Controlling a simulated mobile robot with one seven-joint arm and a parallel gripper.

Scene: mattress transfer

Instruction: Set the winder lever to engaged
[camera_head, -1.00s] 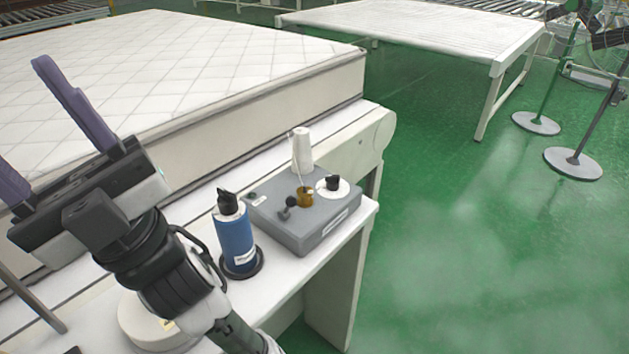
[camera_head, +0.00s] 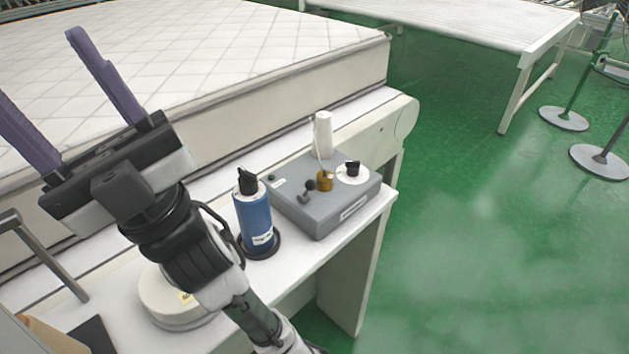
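The winder is a grey box (camera_head: 325,211) on the white side table. A small black ball-ended lever (camera_head: 309,190) stands on its near left part. A brass piece (camera_head: 325,181), a white thread cone (camera_head: 323,138) and a white dial with a black knob (camera_head: 352,170) are also on it. I cannot tell from this view which setting the lever is in. My gripper (camera_head: 48,85) is at the left, its two purple fingers spread wide apart and nothing between them. It is well to the left of the winder, pointing away over the mattress side.
A blue bottle with a black top (camera_head: 254,220) stands in a black ring, just left of the winder. A round cream object (camera_head: 168,300) lies nearer. A quilted mattress (camera_head: 220,50) fills the back left. Green floor (camera_head: 480,250) is open to the right.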

